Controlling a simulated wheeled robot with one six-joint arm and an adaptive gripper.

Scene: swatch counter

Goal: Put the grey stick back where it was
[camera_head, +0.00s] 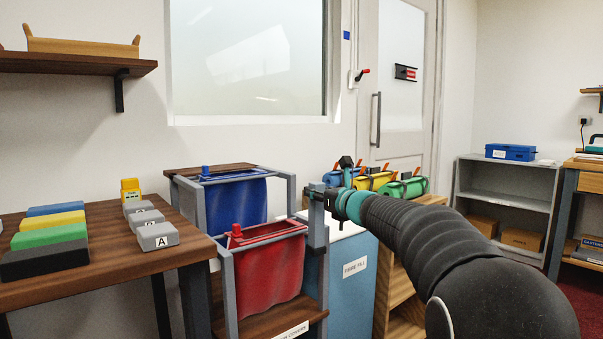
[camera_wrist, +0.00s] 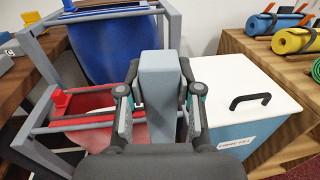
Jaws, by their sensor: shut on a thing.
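My gripper (camera_wrist: 160,112) is shut on a grey stick (camera_wrist: 160,90), a blunt, square-ended bar that stands between the two fingers in the wrist view. In the head view my gripper (camera_head: 328,198) is seen from the side, beside the grey rack (camera_head: 227,290), and the grey stick (camera_head: 317,218) looks upright in it. The stick's lower end is hard to tell from the rack's grey frame behind it, so I cannot tell whether it touches anything.
A blue bin (camera_head: 352,290) labelled FIBRE FILL, with a white lid and black handle, stands right of the rack. Rolled mats (camera_head: 375,180) lie on a wooden stand beyond. A wooden table (camera_head: 110,238) with coloured blocks (camera_head: 50,236) and grey lettered blocks (camera_head: 157,236) is at left.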

